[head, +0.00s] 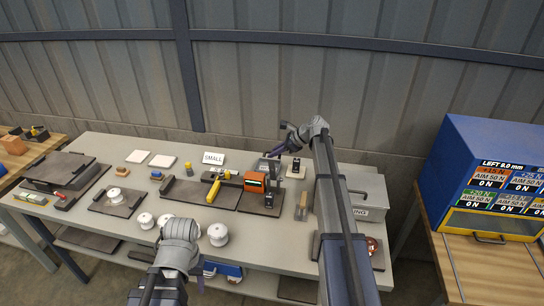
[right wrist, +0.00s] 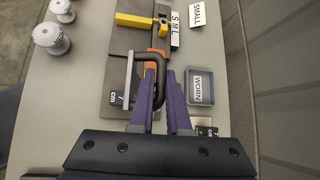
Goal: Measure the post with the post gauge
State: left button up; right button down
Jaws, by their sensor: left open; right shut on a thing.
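My right gripper (head: 270,155) reaches over the board at the back of the table. In the right wrist view its purple fingers (right wrist: 176,85) are shut on a dark curved handle (right wrist: 160,75), apparently of the post gauge. A pale bracket (right wrist: 130,85) and an orange part (head: 255,181) are beside and under the handle. A yellow bar (right wrist: 135,20) and an S M L plate (right wrist: 175,28) lie beyond. Which piece is the post I cannot tell. My left gripper (head: 172,268) is at the near edge, open and clear of the board; its fingertips are hard to make out.
White insulators (head: 218,234) stand near the front edge; one is on a small dark board (head: 116,196). A SMALL card (head: 213,158) is at the back. A grey box (head: 368,190) and blue display cabinet (head: 490,165) are right.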

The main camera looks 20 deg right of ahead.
pick_arm(q)
jog(key=shift+w+d+f+b, duration=0.25)
jog(key=shift+w+f+b, duration=0.05)
jog(key=shift+w+b, duration=0.15)
pick_arm(e)
jog(key=w+d+m+g+y, duration=0.1)
jog(key=w+d, duration=0.2)
jog(key=w, duration=0.3)
jog(key=shift+w+d+f+g, duration=0.15)
jog(key=shift+d+f+g, duration=0.15)
jog(key=shift+d+f, duration=0.1)
jog(key=c, duration=1.2)
grip_release()
jog(key=shift+o, duration=0.2)
pick_arm(q)
jog(key=shift+r, duration=0.1)
pick_arm(e)
jog(key=shift+d+r, duration=0.1)
pick_arm(q)
notch_tip(320, 180, up, 5)
jog(key=p, duration=0.5)
jog(key=shift+r+p, duration=0.15)
jog(key=shift+p, duration=0.15)
pick_arm(e)
jog(key=v, duration=0.7)
jog(key=shift+d+r, duration=0.15)
jog(key=shift+r, duration=0.05)
